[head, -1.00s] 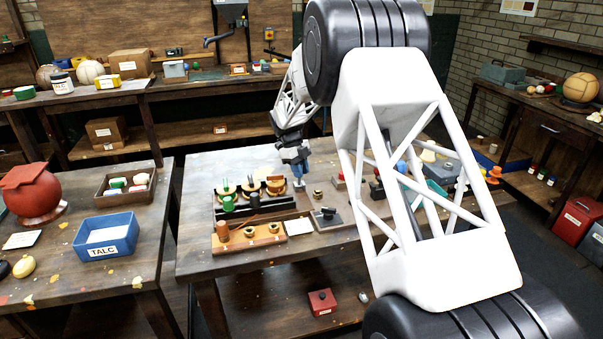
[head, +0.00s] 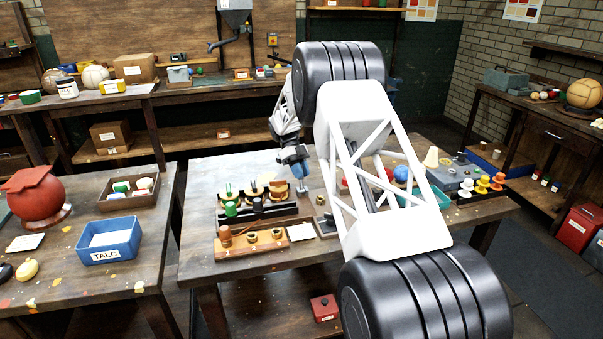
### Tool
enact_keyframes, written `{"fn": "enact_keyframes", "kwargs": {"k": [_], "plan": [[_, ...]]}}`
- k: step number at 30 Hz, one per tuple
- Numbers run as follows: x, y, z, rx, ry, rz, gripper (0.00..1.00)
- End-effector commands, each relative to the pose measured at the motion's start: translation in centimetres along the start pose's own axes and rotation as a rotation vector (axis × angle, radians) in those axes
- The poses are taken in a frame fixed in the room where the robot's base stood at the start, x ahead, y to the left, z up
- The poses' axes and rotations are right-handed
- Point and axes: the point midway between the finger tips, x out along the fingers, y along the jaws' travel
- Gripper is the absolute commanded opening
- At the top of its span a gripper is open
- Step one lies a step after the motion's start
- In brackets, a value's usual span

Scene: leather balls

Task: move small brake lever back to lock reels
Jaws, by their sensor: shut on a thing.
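The reel rack (head: 222,219) is a dark stand on the middle table, with green, dark and orange reels (head: 278,188) in a row. My gripper (head: 302,187) points down just beyond the right end of the rack, beside the orange reel. Its blue-grey fingers are closed together low over the table. The small brake lever is too small to make out; what the fingers hold at that end of the rack is hidden by them.
A wooden tray (head: 228,252) with a brown knob and brass pieces lies in front of the rack. A white card (head: 302,231) and a dark block lie to its right. A blue TALC box (head: 110,241) stands on the left table.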

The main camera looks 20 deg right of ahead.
Motion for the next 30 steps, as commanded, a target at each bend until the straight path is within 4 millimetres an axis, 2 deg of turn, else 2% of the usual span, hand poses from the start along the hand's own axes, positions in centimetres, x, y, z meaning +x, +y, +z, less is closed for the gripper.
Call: {"fn": "enact_keyframes", "kwargs": {"k": [15, 16, 20, 30], "plan": [[0.01, -0.14, 0.14, -0.004, 0.014, 0.008, 0.00], [0.01, -0.14, 0.14, -0.004, 0.014, 0.008, 0.28], [0.00, -0.12, 0.13, -0.004, 0.014, 0.008, 0.48], [-0.13, -0.09, 0.11, -0.004, 0.013, 0.008, 0.48]]}}
